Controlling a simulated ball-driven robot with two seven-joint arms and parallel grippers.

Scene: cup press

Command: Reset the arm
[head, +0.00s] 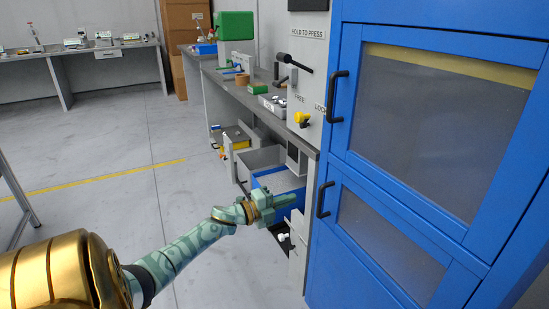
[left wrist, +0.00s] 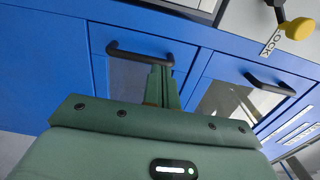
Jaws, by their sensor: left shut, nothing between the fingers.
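My left arm reaches in from the lower left of the head view. Its gripper (head: 283,199) is shut and empty, in front of the blue bin and just left of the blue cabinet (head: 334,130). In the left wrist view the gripper's fingers (left wrist: 161,88) are together and point at the blue cabinet (left wrist: 70,70) with its black handles. My right gripper is not in view.
A workbench (head: 235,88) with a press panel, a black lever (head: 293,63) and a yellow knob (head: 302,119) runs along the cabinet's left. A grey bin (head: 262,159) and a blue bin (head: 280,181) sit below. Open floor (head: 120,150) lies left.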

